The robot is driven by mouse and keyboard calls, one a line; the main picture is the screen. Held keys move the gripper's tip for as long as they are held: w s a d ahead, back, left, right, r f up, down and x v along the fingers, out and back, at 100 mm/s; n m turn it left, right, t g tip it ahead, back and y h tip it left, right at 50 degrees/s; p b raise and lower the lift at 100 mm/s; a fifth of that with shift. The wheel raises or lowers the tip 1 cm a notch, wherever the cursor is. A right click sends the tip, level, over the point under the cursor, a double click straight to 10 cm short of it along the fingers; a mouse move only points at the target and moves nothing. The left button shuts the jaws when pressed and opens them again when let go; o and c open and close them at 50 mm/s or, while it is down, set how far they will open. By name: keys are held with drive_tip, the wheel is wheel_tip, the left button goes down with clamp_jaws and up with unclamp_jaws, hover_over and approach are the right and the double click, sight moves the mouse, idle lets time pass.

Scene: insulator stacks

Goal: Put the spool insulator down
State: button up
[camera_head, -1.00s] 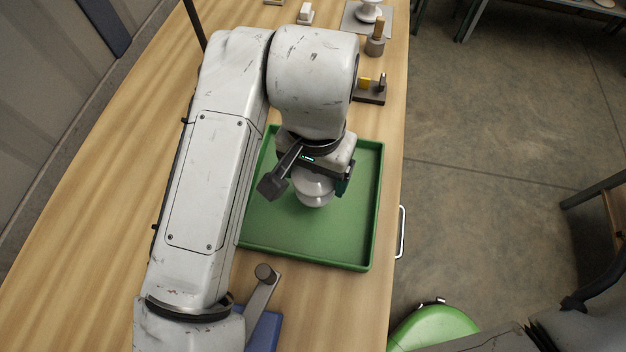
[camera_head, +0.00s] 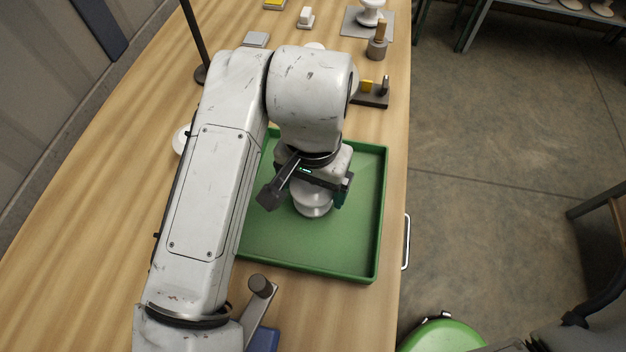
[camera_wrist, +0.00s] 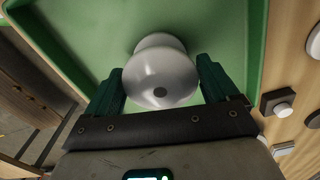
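The white spool insulator (camera_head: 312,199) is over the green tray (camera_head: 290,258), near its middle. It also shows in the wrist view (camera_wrist: 160,78), with its round end and small dark centre hole facing the camera. My gripper (camera_wrist: 161,85) has one dark green finger close against each side of the near flange, with no clear gap; it looks shut on it. In the head view my gripper (camera_head: 312,188) is above the spool and partly covers it. I cannot tell whether the spool's far end touches the tray floor.
The tray has raised walls, with bare floor around the spool. A dark block with a yellow piece (camera_head: 369,90) stands beyond the tray. Further back are a wooden-handled tool (camera_head: 379,44) and a white insulator on a grey plate (camera_head: 370,12). A metal lever (camera_head: 262,300) is near the front.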

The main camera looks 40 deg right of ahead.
drive_tip(key=shift+o, duration=0.9)
wheel_tip(320, 180, up, 12)
drive_tip(key=p, duration=0.1)
drive_tip(key=shift+r, duration=0.2)
drive_tip(key=shift+s, duration=0.1)
